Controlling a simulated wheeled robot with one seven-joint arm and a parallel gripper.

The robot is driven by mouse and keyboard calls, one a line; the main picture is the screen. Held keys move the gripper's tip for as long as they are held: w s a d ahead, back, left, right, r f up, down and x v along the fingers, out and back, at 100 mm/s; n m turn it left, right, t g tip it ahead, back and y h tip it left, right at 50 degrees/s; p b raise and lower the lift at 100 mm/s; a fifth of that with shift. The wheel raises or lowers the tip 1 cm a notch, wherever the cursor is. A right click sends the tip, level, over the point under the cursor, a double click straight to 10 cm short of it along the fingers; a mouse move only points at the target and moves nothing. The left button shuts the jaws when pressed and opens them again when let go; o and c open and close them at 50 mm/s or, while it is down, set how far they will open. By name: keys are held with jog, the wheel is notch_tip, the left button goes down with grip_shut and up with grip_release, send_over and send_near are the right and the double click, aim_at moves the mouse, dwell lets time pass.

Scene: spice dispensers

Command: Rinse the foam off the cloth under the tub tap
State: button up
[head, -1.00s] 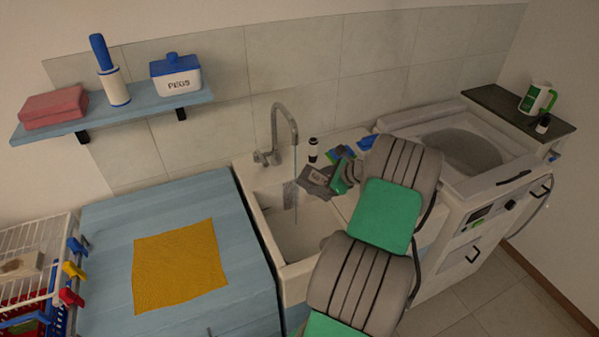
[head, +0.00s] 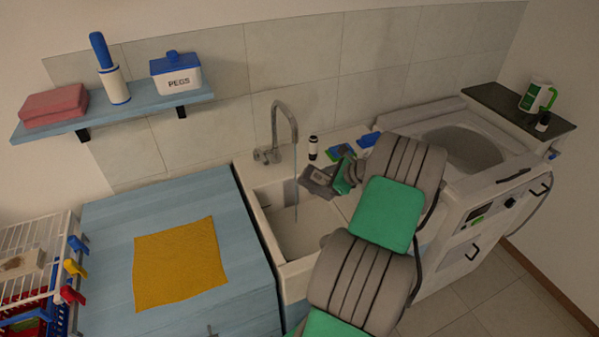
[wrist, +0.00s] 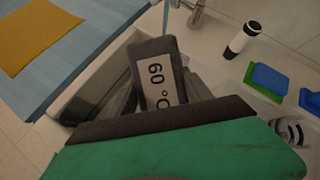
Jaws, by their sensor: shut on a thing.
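The tub (head: 285,268) is a pale sink with a grey tap (head: 286,112) at its back left. A thin stream of water (head: 296,195) runs from the tap into the tub. I cannot see whether foam is left.
A yellow cloth (head: 180,264) lies flat on the blue worktop (head: 105,225) left of the tub. A dark-capped bottle (head: 313,148) and blue and green sponges (head: 342,152) stand on the back ledge. A top-opening washing machine (head: 470,205) is at the right.

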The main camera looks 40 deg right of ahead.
aim_at(321, 183)
dwell(0.4)
jog(key=shift+a+v, duration=0.2)
jog(key=shift+v, duration=0.85)
jog(key=shift+a+v, duration=0.2)
jog(key=shift+v, duration=0.85)
jog(key=shift+a+v, duration=0.2)
jog(key=shift+v, duration=0.85)
jog(key=shift+s, duration=0.15)
